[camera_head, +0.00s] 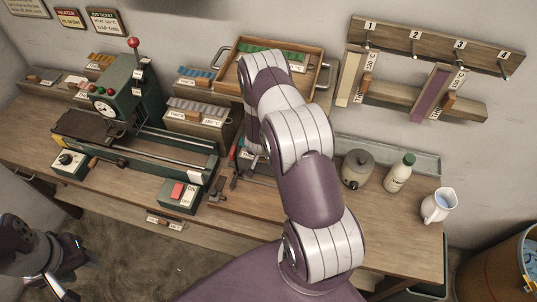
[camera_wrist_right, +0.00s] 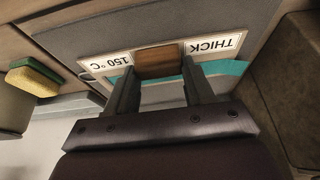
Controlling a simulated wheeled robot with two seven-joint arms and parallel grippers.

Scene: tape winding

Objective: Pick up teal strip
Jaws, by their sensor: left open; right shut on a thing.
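In the right wrist view, my right gripper (camera_wrist_right: 160,88) is shut on a brown wooden tab (camera_wrist_right: 158,62). Upside-down labels reading THICK and 150 °C flank the tab. A teal strip (camera_wrist_right: 228,70) shows beside and behind the fingers, partly hidden by them. Whether it is clear of the grey surface behind it cannot be told. In the head view my right arm covers most of that area. My left gripper (camera_head: 68,268) is open and empty at the lower left, in front of the workbench and away from the strips.
A green winding machine (camera_head: 125,100) stands on the left of the workbench (camera_head: 390,235). A switch box (camera_head: 178,194) sits near its front edge. A wooden tray (camera_head: 318,65) is at the back. A grey pot (camera_head: 357,168), white bottle (camera_head: 398,173) and jug (camera_head: 437,205) stand right. A numbered rack (camera_head: 435,40) holds strips.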

